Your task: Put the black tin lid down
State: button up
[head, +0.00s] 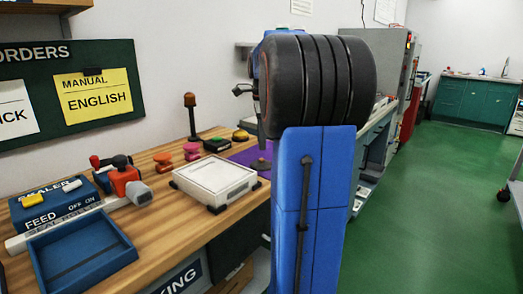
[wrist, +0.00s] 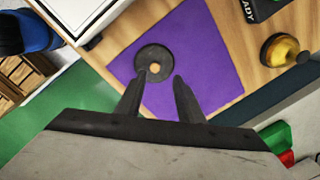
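The black tin lid (wrist: 153,58) is a dark round disc with a small tan knob in its middle. In the wrist view it appears to lie flat on the purple mat (wrist: 205,45). In the head view the lid (head: 261,165) shows partly, beside my arm, on the mat (head: 240,156). The left fingertip overlaps the lid's near edge in the picture, and the right one is just beside the lid. I cannot tell whether a fingertip touches it. My arm hides the gripper in the head view.
A white square device (head: 214,180) stands left of the mat. Pink and red knobbed pieces (head: 192,151), a dark box (head: 216,145) and a yellow-topped piece (wrist: 285,50) stand around it. A blue tray (head: 80,250) and the sealer (head: 55,208) are further left.

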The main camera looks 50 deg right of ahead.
jog(key=r, duration=0.5)
jog(key=shift+s+a+r, duration=0.2)
jog(key=shift+r, duration=0.2)
jog(key=shift+s, duration=0.1)
